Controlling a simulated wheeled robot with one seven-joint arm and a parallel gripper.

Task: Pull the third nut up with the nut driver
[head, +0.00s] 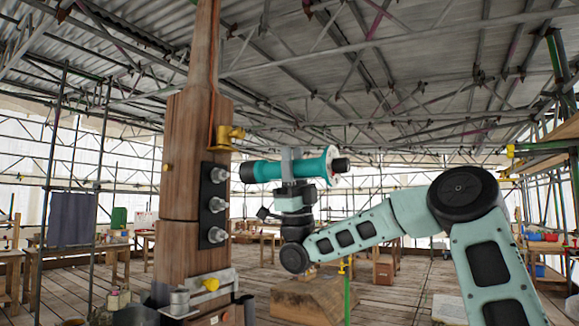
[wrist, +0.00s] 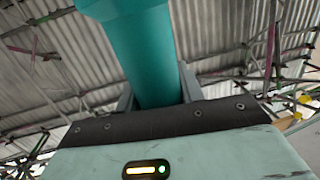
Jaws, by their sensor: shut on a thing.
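The nut driver (head: 265,171) is a teal cylinder with a dark end at its right. My gripper (head: 291,167) is shut around its middle and holds it roughly level. The driver's left end is close to the top nut (head: 218,175) on a black plate (head: 207,191) on the wooden spire (head: 180,215). I cannot tell whether they touch. A middle nut (head: 217,205) and a bottom nut (head: 216,236) sit below it. Which one is the third is not marked. In the wrist view the teal driver (wrist: 150,60) lies between the gripper's grey fingers.
A brass fitting (head: 227,137) juts from the spire above the plate, close to the driver. A metal bracket with a yellow knob (head: 211,284) sits low on the spire. A wooden block (head: 312,298) stands on the floor below my arm. Scaffolding surrounds the place.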

